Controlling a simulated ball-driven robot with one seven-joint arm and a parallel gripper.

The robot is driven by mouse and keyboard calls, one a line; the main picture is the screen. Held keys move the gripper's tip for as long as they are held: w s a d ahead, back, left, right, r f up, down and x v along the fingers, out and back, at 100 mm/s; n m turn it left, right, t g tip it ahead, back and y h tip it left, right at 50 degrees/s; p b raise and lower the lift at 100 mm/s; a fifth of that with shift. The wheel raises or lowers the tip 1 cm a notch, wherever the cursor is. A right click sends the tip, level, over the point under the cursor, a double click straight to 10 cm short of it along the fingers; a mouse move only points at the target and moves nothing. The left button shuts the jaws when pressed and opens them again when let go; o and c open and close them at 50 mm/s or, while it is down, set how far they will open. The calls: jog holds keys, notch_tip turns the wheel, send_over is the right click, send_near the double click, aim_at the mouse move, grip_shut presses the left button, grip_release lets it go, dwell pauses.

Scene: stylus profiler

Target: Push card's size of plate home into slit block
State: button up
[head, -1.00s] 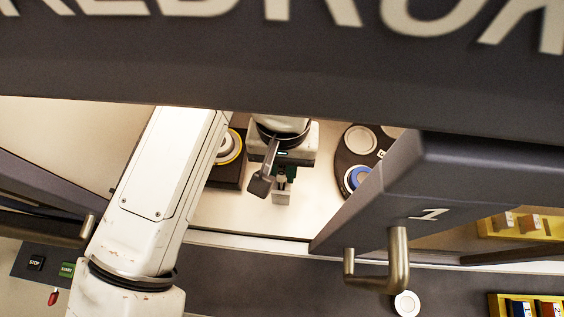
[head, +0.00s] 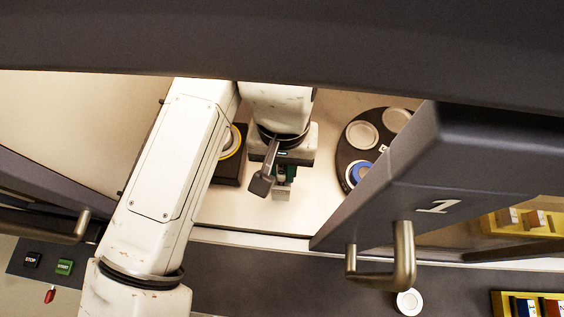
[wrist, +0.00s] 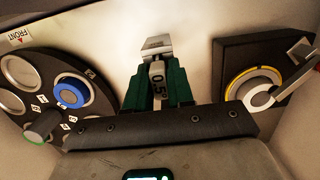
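My gripper (wrist: 158,92) shows in the wrist view as two green fingers. Beyond the fingertips, in line with the plate, is a small light grey block (wrist: 155,46), which looks like the slit block. The plate's far end meets or overlaps this block; I cannot tell how deep it sits. In the head view my gripper (head: 285,174) is low over the pale floor of the machine, with the grey block (head: 281,191) just below it. The slit itself is hidden.
A round dark tray (head: 346,151) with white discs and a blue ring stands to the right in the head view. A dark box (head: 228,174) with a yellow ring is left. The open door (head: 400,195) with its handle (head: 404,258) is close on the right.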

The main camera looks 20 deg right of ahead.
aim_at(281, 171)
jog(key=o, duration=0.5)
jog(key=shift+c, duration=0.6)
notch_tip(281, 171, up, 7)
jog(key=p, duration=0.6)
jog(key=shift+f, duration=0.15)
